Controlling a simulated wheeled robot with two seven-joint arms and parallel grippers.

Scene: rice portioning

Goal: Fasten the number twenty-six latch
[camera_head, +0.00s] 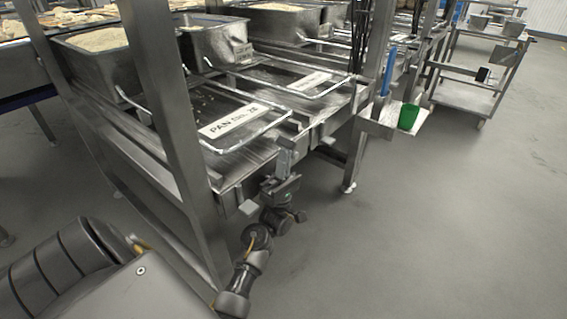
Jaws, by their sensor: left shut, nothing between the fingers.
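The pan station labelled "PAN No." (232,120), with a number that looks like 26 or 28, has a wire-rimmed tray on the steel frame in the middle of the view. My left gripper (285,152) is at the front edge of this station, just below and right of the label, shut and with nothing seen in it. A small grey block (249,208) sticks out below the front edge, left of the gripper; I cannot tell whether it is part of the latch. The latch itself is not clearly visible and may be hidden behind the gripper. My right gripper is not in view.
A steel upright (165,110) stands left of the gripper. Pans of rice (97,40) sit behind. A second labelled tray (309,82) lies farther back. A green cup (408,116) is on a side shelf to the right. The floor at right is clear.

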